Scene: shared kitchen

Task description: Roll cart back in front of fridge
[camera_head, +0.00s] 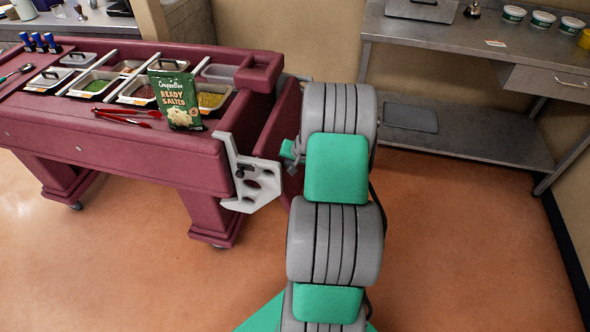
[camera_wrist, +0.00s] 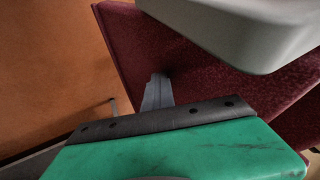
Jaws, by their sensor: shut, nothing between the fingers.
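The cart (camera_head: 140,150) is a maroon salad-bar cart on casters, at the left of the head view. A pale grey bracket (camera_head: 262,185) is fixed to its near right end. My gripper (camera_head: 291,153) is at that end, close beside the bracket and mostly hidden behind my arm. In the wrist view, my gripper's grey fingers (camera_wrist: 158,92) are together, with nothing seen between them, in front of a maroon panel (camera_wrist: 140,45). A pale rounded piece (camera_wrist: 235,30) fills the top right there. I cannot tell whether the fingers touch the cart. No fridge shows.
Food pans, red tongs (camera_head: 125,115) and a green snack bag (camera_head: 176,98) sit on the cart top. A steel table (camera_head: 455,45) with a lower shelf stands at the right by the wall. Orange floor (camera_head: 460,250) is clear at right front.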

